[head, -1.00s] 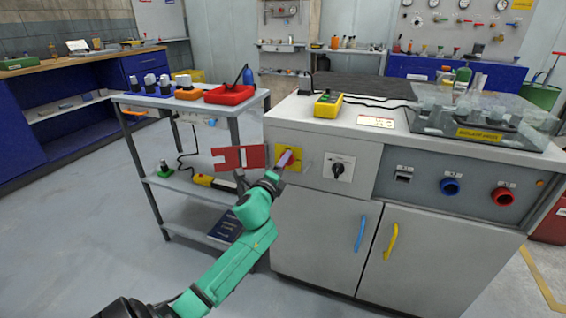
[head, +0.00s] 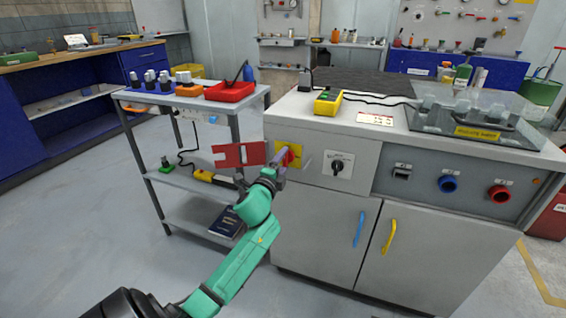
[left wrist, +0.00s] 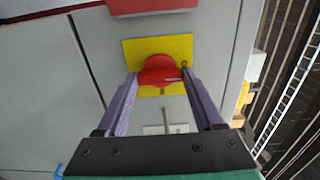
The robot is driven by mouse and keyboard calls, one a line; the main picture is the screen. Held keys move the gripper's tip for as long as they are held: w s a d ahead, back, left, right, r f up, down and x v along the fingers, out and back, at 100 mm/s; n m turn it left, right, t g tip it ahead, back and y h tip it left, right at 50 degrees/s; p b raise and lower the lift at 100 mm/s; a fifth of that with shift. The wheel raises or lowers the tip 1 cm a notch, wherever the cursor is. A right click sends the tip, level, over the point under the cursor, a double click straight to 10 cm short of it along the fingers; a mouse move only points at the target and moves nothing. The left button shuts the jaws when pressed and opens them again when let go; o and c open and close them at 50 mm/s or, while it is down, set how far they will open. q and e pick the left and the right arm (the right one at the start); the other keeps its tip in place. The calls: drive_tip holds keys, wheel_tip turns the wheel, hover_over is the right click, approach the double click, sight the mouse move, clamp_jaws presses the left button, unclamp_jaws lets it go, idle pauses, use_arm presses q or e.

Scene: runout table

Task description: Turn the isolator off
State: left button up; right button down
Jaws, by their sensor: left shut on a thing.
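The isolator is a red rotary knob (head: 292,154) on a yellow plate (head: 296,144) on the upper left of the grey cabinet front. In the left wrist view the knob (left wrist: 158,70) sits on its yellow plate (left wrist: 180,44), with a small pale mark toward its right side. My left gripper (head: 282,162) reaches it from the front. Its purple fingers (left wrist: 160,84) stand at either side of the knob and are shut on it. The fingers hide part of the knob and plate in the head view. My right gripper is not in view.
A red notched plate (head: 238,154) sticks out left of the isolator. A black rotary switch (head: 338,167) on a white label is to its right. A grey shelf trolley (head: 185,180) stands at the left. Blue and yellow door handles (head: 390,240) project below.

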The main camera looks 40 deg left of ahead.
use_arm(q)
drive_tip(key=shift+f, duration=0.1)
drive_tip(key=o, duration=1.4)
drive_tip(key=shift+s+d, duration=0.1)
drive_tip(key=shift+s, duration=0.2)
drive_tip(key=p+v, duration=0.1)
drive_tip(key=v, duration=1.3)
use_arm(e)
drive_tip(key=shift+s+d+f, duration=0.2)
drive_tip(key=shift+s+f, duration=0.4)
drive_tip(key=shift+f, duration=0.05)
